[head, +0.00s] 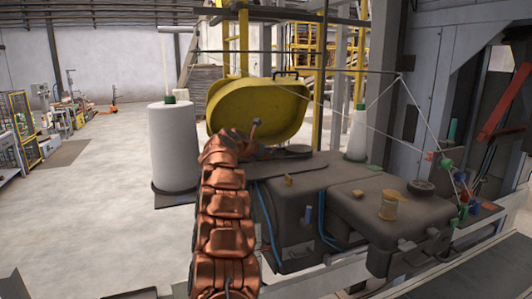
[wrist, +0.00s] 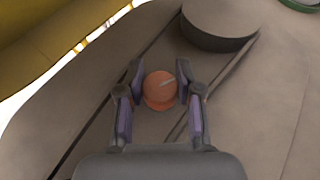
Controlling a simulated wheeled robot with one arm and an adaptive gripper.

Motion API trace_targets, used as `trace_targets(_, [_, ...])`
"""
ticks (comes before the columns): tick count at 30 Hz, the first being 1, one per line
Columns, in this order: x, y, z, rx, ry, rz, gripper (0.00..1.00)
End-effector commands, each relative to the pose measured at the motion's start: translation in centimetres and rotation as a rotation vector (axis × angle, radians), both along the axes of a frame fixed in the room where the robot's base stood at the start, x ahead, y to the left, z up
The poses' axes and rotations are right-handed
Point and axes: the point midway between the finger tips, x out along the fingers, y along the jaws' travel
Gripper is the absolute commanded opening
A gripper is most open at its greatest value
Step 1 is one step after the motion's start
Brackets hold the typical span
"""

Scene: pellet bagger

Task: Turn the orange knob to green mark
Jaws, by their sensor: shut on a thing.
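The orange knob (wrist: 160,88) shows in the wrist view as a round cap with a pale line on its top pointing up and right. It sits on the grey-brown machine surface. My gripper (wrist: 158,90) has its two fingers closed on the knob's left and right sides. A green mark beside the knob cannot be made out in the wrist view. In the head view my arm reaches over the machine (head: 290,205), and the knob cannot be made out there.
A dark round cylinder (wrist: 218,24) stands just beyond the knob in the wrist view, with part of a green ring (wrist: 300,4) at the top right. In the head view a yellow cover (head: 262,108) rises behind the machine, and a white spool (head: 173,145) stands left of my arm.

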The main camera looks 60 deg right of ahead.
Motion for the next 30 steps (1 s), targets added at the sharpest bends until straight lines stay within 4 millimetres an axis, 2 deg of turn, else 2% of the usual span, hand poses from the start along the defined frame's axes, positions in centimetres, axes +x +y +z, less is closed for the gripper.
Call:
trace_targets(13, [-0.02,0.13,-0.86,0.014,0.006,0.009,0.01])
trace_targets(14, [-0.02,0.14,-0.90,0.014,0.006,0.008,0.36])
trace_targets(15, [-0.02,0.13,-0.94,0.015,0.006,0.008,0.40])
trace_targets(21, [-0.01,0.10,-0.80,0.012,0.005,0.009,0.61])
trace_targets(30, [-0.01,0.11,-0.68,0.010,0.004,0.009,0.62])
